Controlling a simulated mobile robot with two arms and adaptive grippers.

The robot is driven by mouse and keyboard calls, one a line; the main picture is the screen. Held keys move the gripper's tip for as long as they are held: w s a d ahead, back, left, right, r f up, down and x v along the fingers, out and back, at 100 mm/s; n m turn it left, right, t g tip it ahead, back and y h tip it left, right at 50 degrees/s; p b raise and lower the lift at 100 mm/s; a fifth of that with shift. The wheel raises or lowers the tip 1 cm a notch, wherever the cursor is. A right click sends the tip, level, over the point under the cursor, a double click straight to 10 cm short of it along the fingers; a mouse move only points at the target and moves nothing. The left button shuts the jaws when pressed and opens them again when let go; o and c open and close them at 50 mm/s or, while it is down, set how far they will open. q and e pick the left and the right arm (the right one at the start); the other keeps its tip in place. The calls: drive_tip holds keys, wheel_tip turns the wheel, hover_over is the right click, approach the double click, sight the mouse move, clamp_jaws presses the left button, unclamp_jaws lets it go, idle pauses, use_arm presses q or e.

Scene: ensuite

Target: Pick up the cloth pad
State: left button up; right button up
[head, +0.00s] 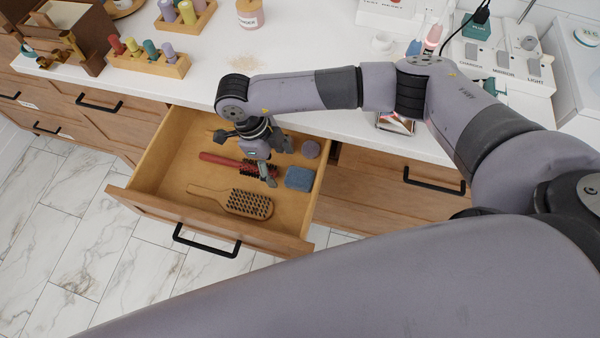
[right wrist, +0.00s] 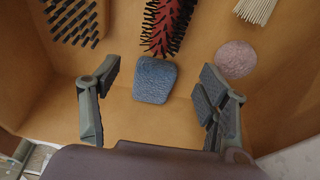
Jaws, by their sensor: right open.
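A blue, textured pad with rounded corners (head: 299,179) lies in the open drawer (head: 152,203), near its right side. It also shows in the right wrist view (right wrist: 154,80), flat on the drawer floor. A round mauve pad (head: 311,149) lies behind it, also seen in the right wrist view (right wrist: 236,59). I cannot tell for sure which is the cloth pad. My right gripper (head: 262,162) is over the drawer. In the right wrist view the gripper (right wrist: 158,92) is open and empty, its fingers apart on either side of the blue pad. My left gripper is not in view.
A red round brush (head: 235,162) and a wooden paddle brush (head: 245,203) lie in the drawer near the pads. A pale-bristled item (right wrist: 257,10) is farther back. The white counter (head: 290,50) above holds a peg rack (head: 150,63) and a jar (head: 250,14).

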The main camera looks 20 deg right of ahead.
sight(299, 176)
drive_tip(key=shift+s+d, duration=0.45)
drive_tip(key=shift+d, duration=0.2)
drive_tip(key=shift+s+d+r+p, duration=0.1)
drive_tip(key=shift+s+d+p, duration=0.2)
drive_tip(key=shift+d+p, duration=0.15)
drive_tip(key=shift+s+d+p, duration=0.3)
drive_tip(key=shift+d, duration=0.2)
drive_tip(key=shift+s+d+f+p, duration=0.2)
drive_tip(key=shift+s+d+f, duration=0.1)
drive_tip(key=shift+f, duration=0.25)
drive_tip(key=shift+s+d+f+p, duration=0.15)
drive_tip(key=shift+d+f+p, duration=0.1)
drive_tip(key=shift+f, duration=0.8)
drive_tip(key=c, duration=1)
